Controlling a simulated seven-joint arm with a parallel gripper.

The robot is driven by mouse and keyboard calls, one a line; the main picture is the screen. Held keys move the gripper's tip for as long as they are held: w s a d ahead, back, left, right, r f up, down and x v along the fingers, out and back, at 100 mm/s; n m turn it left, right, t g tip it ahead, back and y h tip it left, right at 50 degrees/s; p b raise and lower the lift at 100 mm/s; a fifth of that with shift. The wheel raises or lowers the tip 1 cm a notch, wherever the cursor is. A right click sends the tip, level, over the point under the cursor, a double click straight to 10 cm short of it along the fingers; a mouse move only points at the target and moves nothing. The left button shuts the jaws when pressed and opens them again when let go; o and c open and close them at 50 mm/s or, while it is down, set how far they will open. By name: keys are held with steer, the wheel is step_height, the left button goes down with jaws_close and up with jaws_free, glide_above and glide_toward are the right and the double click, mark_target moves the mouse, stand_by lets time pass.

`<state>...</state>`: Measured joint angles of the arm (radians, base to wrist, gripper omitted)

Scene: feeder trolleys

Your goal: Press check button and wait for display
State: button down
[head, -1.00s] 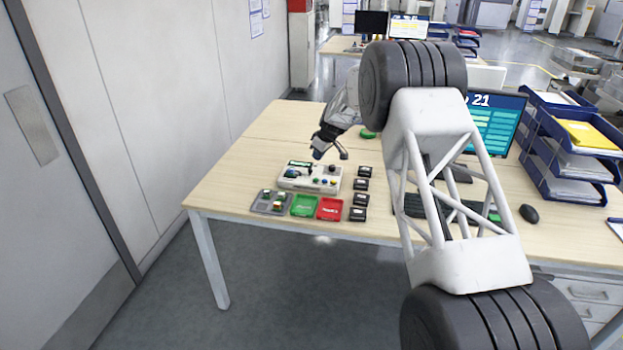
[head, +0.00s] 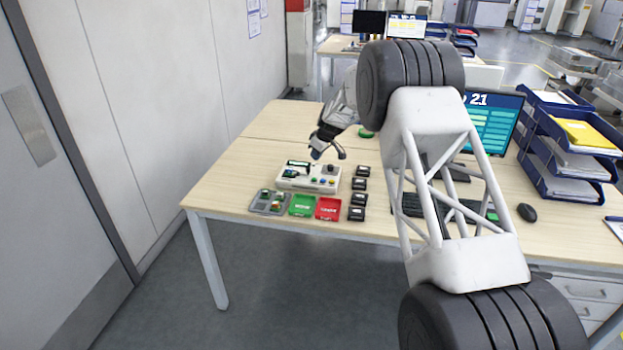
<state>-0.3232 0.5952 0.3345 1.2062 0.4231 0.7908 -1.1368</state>
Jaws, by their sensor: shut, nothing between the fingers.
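My gripper (head: 318,154) is shut and empty, pointing down at the back of the tester. From this angle I cannot tell whether its tip touches the box. The display's content cannot be read.
A grey tray (head: 270,208) with small parts, a green tray (head: 302,212) and a red tray (head: 328,214) stand in front of the tester. Several small black boxes (head: 359,184) line its right side. A monitor (head: 492,120), mouse (head: 528,212) and blue paper trays (head: 553,166) stand further right.

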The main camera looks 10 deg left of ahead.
mark_target(322, 179)
steer(key=shift+s+d+r+m+t+h, duration=0.15)
steer(key=shift+d+r+m+t+h, duration=0.45)
steer(key=shift+m+h, duration=1.5)
steer(key=shift+s+d+r+m+t+h, duration=0.2)
steer(key=shift+m+t+h, duration=1.05)
steer(key=shift+m, duration=1.4)
steer(key=shift+s+d+r+m+t+h, duration=0.1)
steer(key=shift+d+r+m+t+h, duration=0.3)
steer(key=shift+m+h, duration=1.8)
steer(key=shift+f, duration=0.1)
steer(key=shift+f, duration=0.2)
steer(key=shift+f, duration=4.2)
